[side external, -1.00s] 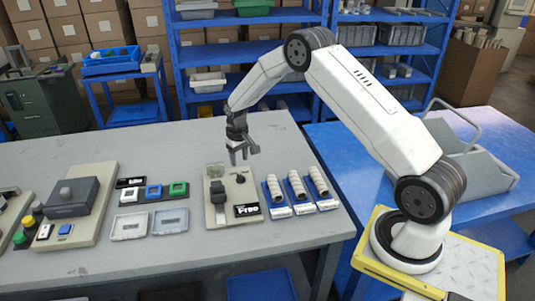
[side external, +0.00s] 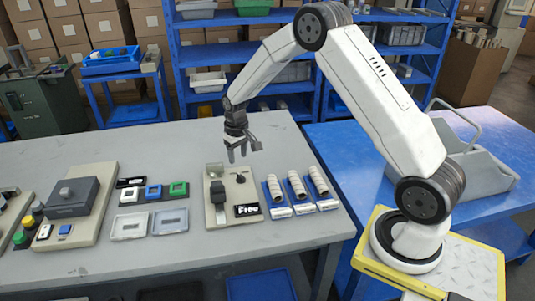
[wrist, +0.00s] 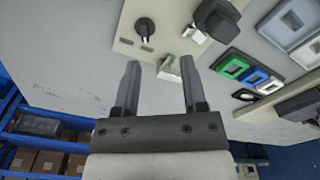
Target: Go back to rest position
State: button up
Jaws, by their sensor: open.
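My gripper (side external: 244,153) hangs above the far part of the grey table, behind the beige panel (side external: 217,215). In the wrist view my gripper (wrist: 159,68) shows two separated fingers with nothing between them. The knob also shows in the wrist view (wrist: 146,27), beyond the fingertips. My gripper is apart from the panel and touches nothing.
Several white rolls (side external: 296,185) lie in blue holders right of the panel. A blue shelf (side external: 190,75) stands behind the table. The table's far middle is clear.

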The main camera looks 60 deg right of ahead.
jog(key=s+a+r, duration=0.2)
jog(key=s+a, duration=0.2)
jog(key=s, duration=0.3)
jog(key=s+a+r+n+t, duration=0.1)
jog(key=s+a+r, duration=0.2)
jog(key=s, duration=0.4)
jog(key=s+a+r+n+t, duration=0.1)
jog(key=s+a+r, duration=0.1)
jog(key=s+a, duration=0.3)
jog(key=shift+s+a+r, duration=0.15)
jog(key=shift+s+r, duration=0.1)
jog(key=shift+s, duration=0.95)
